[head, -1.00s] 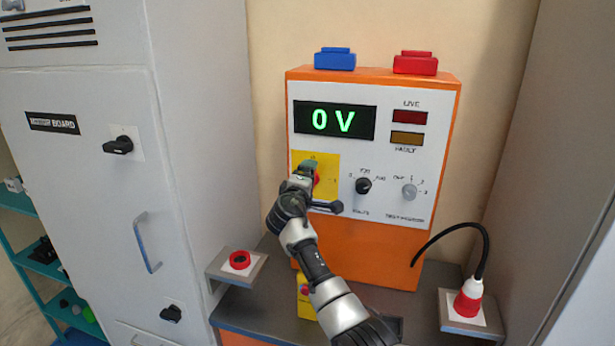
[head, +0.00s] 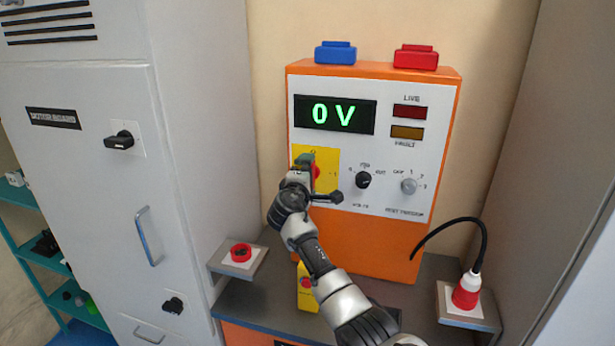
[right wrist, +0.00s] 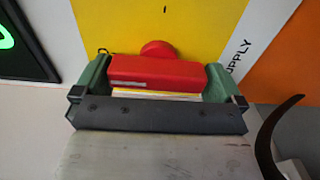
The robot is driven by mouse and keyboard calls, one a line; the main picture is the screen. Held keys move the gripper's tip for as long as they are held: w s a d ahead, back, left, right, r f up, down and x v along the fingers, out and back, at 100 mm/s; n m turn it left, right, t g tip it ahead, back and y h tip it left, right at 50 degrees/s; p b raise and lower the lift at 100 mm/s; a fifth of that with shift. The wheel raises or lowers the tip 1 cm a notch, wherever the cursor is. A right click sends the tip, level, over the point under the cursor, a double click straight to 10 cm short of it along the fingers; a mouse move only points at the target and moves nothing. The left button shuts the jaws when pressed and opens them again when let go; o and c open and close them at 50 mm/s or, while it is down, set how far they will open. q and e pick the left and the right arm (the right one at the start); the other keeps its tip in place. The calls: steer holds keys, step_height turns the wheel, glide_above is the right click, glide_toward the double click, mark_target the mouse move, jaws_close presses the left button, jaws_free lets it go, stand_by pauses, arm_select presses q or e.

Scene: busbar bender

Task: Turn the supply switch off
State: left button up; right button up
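The supply switch is a red handle on a yellow plate (head: 328,180) at the left of the orange cabinet's front. In the right wrist view the red handle (right wrist: 158,72) lies lengthwise between the green fingers of my right gripper (right wrist: 157,80). The fingers stand wide apart, one at each end of the handle, and appear to touch it. In the head view the right gripper (head: 305,166) hides most of the switch. The handle stands about upright on the panel, with the 1 mark to its right. My left gripper is not in view.
The display (head: 334,115) reads 0 V. The LIVE lamp (head: 409,111) and FAULT lamp (head: 407,132) look dim. A black knob (head: 363,180) and grey knob (head: 409,185) sit right of the gripper. A red plug (head: 467,290) with black cable stands at right.

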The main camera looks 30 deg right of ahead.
steer(key=b+v, duration=0.2)
steer(key=v, duration=0.9)
stand_by(0.4)
